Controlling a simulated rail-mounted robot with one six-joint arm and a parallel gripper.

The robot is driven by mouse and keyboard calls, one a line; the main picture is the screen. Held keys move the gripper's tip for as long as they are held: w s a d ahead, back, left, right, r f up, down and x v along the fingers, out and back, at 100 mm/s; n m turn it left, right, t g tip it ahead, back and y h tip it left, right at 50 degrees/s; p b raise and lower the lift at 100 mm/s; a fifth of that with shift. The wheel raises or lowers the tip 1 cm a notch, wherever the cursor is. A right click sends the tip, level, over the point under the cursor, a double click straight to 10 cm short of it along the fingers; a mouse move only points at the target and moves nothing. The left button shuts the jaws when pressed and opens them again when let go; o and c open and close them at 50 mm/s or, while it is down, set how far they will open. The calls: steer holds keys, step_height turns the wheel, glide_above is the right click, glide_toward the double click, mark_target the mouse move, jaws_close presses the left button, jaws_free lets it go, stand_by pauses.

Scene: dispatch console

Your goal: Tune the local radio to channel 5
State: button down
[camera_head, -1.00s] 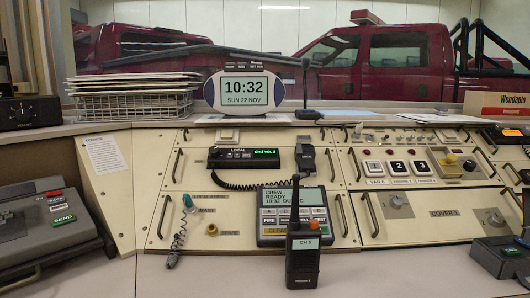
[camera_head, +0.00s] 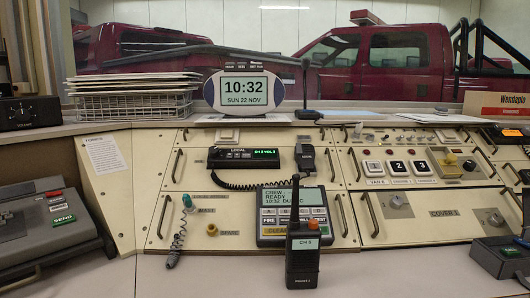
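A few small buttons (camera_head: 236,155) sit left of the display. A black hand microphone (camera_head: 305,158) hangs just right of the radio, and its coiled cord (camera_head: 245,187) loops below. I cannot make out my gripper in this view.
A coiled teal-ended cord (camera_head: 180,235) hangs at left. A clock (camera_head: 244,92) stands on the ledge behind. The front desk (camera_head: 400,275) is mostly clear.

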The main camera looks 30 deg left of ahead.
stand_by(0.9)
steer(key=w+a+r+p, duration=0.1)
steer(key=w+r+p, duration=0.1)
steer(key=r+p, duration=1.5)
steer(key=w+a+r+p, duration=0.1)
steer(key=r+p, duration=1.7)
steer(key=w+a+r+n+t+h+p, duration=0.25)
steer(key=w+a+r+p, duration=0.25)
steer(key=r+p, duration=0.35)
steer(key=w+a+r+n+t+h, duration=0.1)
steer(key=w+a+r+n+t, duration=0.15)
steer(key=a, duration=0.65)
steer(key=w+a+r+n+t+p, duration=0.15)
steer(key=a+n, duration=0.25)
steer(key=a, duration=0.5)
steer(key=w+a+r+n+t+h+b, duration=0.15)
steer(key=a+n, duration=0.25)
steer(key=a, duration=0.5)
steer(key=s+a+r+n+t+y, duration=0.2)
steer(key=s+a+r+n+t, duration=0.1)
steer(key=a, duration=1)
steer(key=s+a+r+n+t+y+p, duration=0.1)
steer(key=s+a, duration=0.5)
steer(key=a, duration=0.7)
step_height(320, 180, up, 3)
steer(key=n+t, duration=0.1)
steer(key=n, duration=0.2)
steer(key=shift+f+t+y, duration=0.2)
steer(key=shift+t+y, duration=0.2)
